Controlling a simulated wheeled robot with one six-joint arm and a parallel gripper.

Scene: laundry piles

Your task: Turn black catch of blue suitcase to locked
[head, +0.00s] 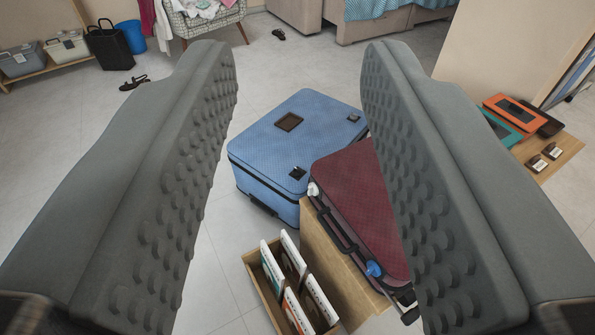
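The blue suitcase (275,150) lies flat on the floor in the middle of the head view. A black catch (298,173) sits near the front corner of its top. A dark square plate (289,122) is in the middle of the top, and another small dark fitting (353,117) is at the far right corner. I cannot tell the catch's position from here. My gripper (295,75) is wide open, its two grey padded fingers framing the suitcase from both sides. It is empty and apart from the suitcase.
A wooden box (258,278) with upright books is in front. A wooden board (553,160) with cases lies right.

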